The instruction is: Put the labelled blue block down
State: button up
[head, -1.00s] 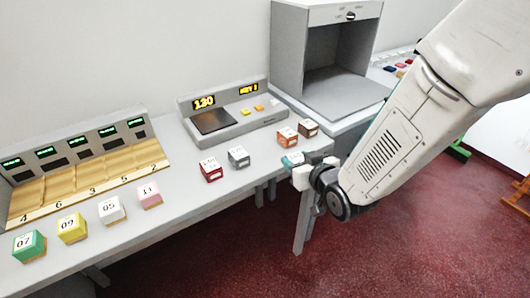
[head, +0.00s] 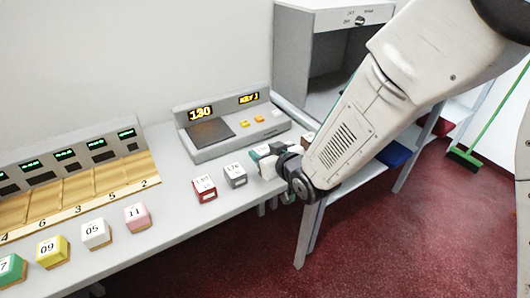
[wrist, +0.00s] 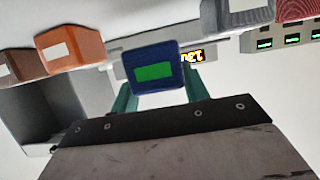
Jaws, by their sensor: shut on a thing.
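My gripper (wrist: 157,88) is shut on a dark blue block (wrist: 134,82), which has a green label on the face toward the wrist camera. The teal fingers stand on either side of it. In the head view my gripper (head: 264,155) is over the counter's right part, just right of the grey block (head: 235,176). The blue block cannot be made out clearly there behind the fingers and wrist. I cannot tell its exact height above the counter (head: 185,225).
A red block (head: 204,189) stands left of the grey one. An orange block (wrist: 70,48) and a brown block (wrist: 18,66) show in the wrist view. A console (head: 205,145) stands behind, a grey cabinet (head: 290,50) at back right. Pink (head: 137,216) and other numbered blocks stand left.

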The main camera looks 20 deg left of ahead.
jog(key=shift+w+a, duration=0.3)
jog(key=shift+w, duration=0.1)
jog(key=f, duration=0.3)
jog(key=shift+w+f, duration=0.2)
jog(key=shift+w, duration=0.15)
jog(key=shift+a+f, duration=0.1)
jog(key=shift+a, duration=0.1)
jog(key=shift+f, duration=0.1)
jog(key=o, duration=1)
jog(key=shift+d, duration=0.1)
jog(key=v, duration=1.2)
